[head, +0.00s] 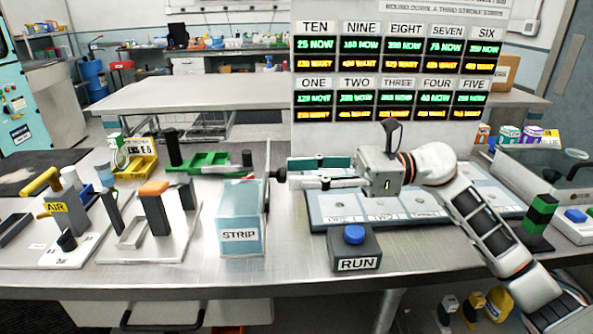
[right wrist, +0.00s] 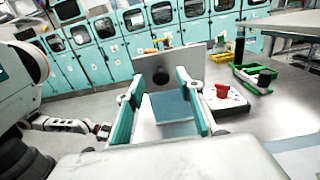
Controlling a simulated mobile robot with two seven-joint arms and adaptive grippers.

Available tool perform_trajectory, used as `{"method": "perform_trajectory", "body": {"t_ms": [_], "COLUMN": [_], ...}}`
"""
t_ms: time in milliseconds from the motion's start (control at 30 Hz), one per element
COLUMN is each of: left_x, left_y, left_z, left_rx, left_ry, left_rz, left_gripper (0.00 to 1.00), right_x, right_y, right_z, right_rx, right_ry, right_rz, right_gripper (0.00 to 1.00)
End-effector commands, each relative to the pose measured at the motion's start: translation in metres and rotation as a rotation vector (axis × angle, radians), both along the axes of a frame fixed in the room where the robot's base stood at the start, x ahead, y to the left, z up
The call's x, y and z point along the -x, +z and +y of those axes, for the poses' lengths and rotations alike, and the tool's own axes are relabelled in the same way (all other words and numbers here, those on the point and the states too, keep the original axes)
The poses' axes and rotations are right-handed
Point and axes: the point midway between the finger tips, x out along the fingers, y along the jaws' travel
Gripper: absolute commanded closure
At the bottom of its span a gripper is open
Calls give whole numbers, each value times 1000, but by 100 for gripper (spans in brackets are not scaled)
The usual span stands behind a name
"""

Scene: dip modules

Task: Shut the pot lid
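The pot (head: 240,228) is a light blue see-through box labelled STRIP on the bench, left of the RUN button. Its lid (head: 267,178) stands upright at the pot's right side, with a dark round knob (head: 279,175) facing right. In the right wrist view the lid (right wrist: 146,68) is a grey panel with the black knob (right wrist: 162,75), above the blue pot body (right wrist: 173,107). My right gripper (head: 291,173) points left at the knob, just right of it. In the right wrist view its teal fingers (right wrist: 160,85) are wide apart and empty. Contact with the knob cannot be told.
The RUN box (head: 355,250) with a blue button stands in front of my right arm. Labelled pads (head: 345,207) lie under the gripper. A white fixture (head: 150,235) is left of the pot, and a green tray (head: 205,161) lies behind. A display board (head: 400,75) rises behind.

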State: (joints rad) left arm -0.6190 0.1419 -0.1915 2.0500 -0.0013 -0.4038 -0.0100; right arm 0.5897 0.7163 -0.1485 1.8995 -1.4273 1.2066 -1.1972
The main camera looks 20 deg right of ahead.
Motion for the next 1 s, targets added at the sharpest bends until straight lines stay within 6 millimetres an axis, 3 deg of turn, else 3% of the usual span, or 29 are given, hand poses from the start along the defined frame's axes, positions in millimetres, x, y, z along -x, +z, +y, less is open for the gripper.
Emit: {"method": "perform_trajectory", "body": {"t_ms": [200, 433, 467, 600, 1000], "left_x": [1, 1, 1, 1, -3], "left_y": [-1, 0, 0, 0, 12], "left_z": [-1, -2, -2, -2, -2], "left_rx": [4, 5, 5, 5, 9], "left_ry": [-1, -1, -1, -1, 1], "left_rz": [4, 3, 2, 3, -9], "left_gripper": [64, 64, 64, 64, 64], "right_x": [-4, -5, -5, -4, -5], "right_y": [1, -1, -1, -1, 6], "right_z": [14, 15, 15, 15, 14], "right_rx": [-1, 0, 0, 0, 44], "right_ry": [0, -1, -1, -1, -2], "right_rz": [0, 1, 1, 1, 9], "right_gripper": [64, 64, 66, 100, 100]}}
